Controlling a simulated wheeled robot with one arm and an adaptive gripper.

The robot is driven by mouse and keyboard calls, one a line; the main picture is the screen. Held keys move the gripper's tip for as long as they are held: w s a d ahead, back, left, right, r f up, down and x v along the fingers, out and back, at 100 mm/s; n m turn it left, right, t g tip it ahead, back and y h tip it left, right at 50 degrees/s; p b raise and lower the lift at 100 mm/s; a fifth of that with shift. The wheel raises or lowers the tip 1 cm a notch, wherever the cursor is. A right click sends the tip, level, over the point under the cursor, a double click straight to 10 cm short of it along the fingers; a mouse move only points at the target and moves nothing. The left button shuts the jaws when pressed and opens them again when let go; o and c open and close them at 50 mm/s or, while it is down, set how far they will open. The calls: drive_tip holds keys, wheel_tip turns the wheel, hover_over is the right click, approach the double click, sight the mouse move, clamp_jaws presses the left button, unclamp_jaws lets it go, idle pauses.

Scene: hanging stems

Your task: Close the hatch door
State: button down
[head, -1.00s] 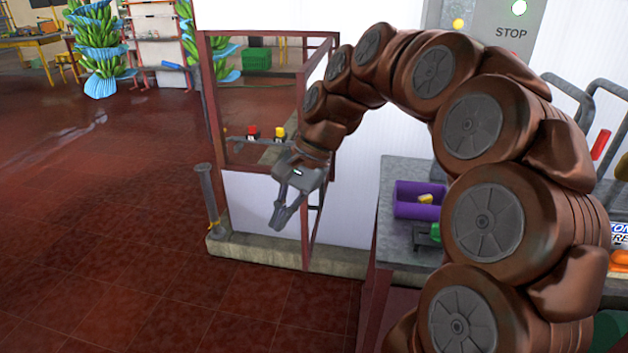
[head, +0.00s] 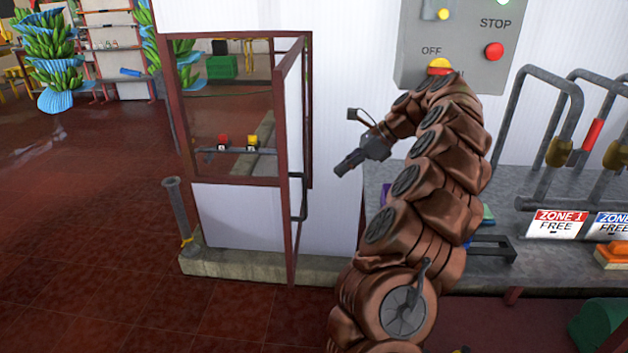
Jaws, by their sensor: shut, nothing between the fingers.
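The hatch door (head: 293,110) is a tall panel with a dark red frame, seen nearly edge-on in the head view. It stands out at an angle beside the red-framed opening (head: 171,90), so it looks open. A dark bar handle (head: 303,190) shows on its right side. My gripper (head: 341,170) is to the right of the door, at about the height of the handle, with its fingers pointing left and down. It is shut and empty, and a gap shows between it and the door in the picture.
A concrete sill (head: 225,265) runs under the opening, with a grey post (head: 177,210) at its left. A grey bench (head: 500,195) with bent levers stands to the right. A control box (head: 460,50) is on the white wall. The red tiled floor at left is clear.

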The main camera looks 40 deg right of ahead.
sight(291, 196)
drive_tip(key=x, duration=0.3)
drive_tip(key=r+p+x, duration=0.1)
drive_tip(key=x, duration=0.3)
drive_tip(key=w+a+x, duration=0.1)
drive_tip(key=x, duration=0.3)
drive_tip(key=shift+a+r, duration=0.1)
drive_tip(key=shift+a, duration=0.1)
drive_tip(key=shift+w+a, duration=0.5)
drive_tip(key=shift+a, duration=0.05)
drive_tip(key=shift+p, duration=0.3)
